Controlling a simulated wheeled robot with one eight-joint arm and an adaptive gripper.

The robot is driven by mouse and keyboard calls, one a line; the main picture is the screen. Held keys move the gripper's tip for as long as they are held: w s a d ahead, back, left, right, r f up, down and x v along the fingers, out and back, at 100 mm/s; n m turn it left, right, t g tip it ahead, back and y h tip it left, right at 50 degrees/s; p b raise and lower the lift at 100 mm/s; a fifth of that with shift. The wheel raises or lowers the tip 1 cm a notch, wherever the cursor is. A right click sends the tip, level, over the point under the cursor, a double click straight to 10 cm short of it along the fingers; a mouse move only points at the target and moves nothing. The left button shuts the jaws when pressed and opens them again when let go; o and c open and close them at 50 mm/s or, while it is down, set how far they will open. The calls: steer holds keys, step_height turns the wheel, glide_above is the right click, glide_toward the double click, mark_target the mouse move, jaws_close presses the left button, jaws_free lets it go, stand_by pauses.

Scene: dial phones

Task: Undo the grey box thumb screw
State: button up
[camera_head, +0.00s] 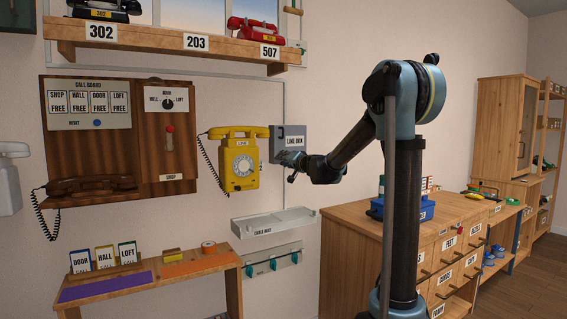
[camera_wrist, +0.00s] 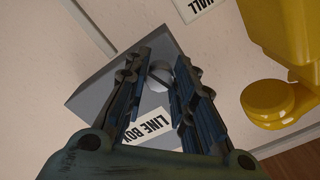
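The grey box (camera_head: 287,138) labelled LINE BOX hangs on the wall just right of the yellow phone. Its lower part is partly hidden by my arm in the head view. In the wrist view, the grey box (camera_wrist: 105,83) fills the middle, with its label (camera_wrist: 150,127) upside down. A round slotted thumb screw (camera_wrist: 160,71) shows on its face. My gripper (camera_wrist: 160,62) is open, with one finger on each side of the screw in that view. I cannot tell whether the fingers touch it. In the head view my gripper (camera_head: 291,165) is at the box's lower edge.
The yellow phone (camera_head: 239,160) hangs close left of the box; in the wrist view it shows at right (camera_wrist: 285,65). A cable tray (camera_head: 273,222) is on the wall below. A wooden shelf (camera_head: 170,41) runs above, and a wooden cabinet (camera_head: 345,240) stands at right.

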jaws_close()
steer(key=shift+m, duration=1.3)
steer(key=shift+d, duration=0.1)
steer(key=o, duration=0.9)
jaws_free()
steer(key=v, duration=1.1)
steer(key=shift+s+d+f, duration=0.1)
steer(key=shift+s+d, duration=0.15)
steer(key=shift+s, duration=0.05)
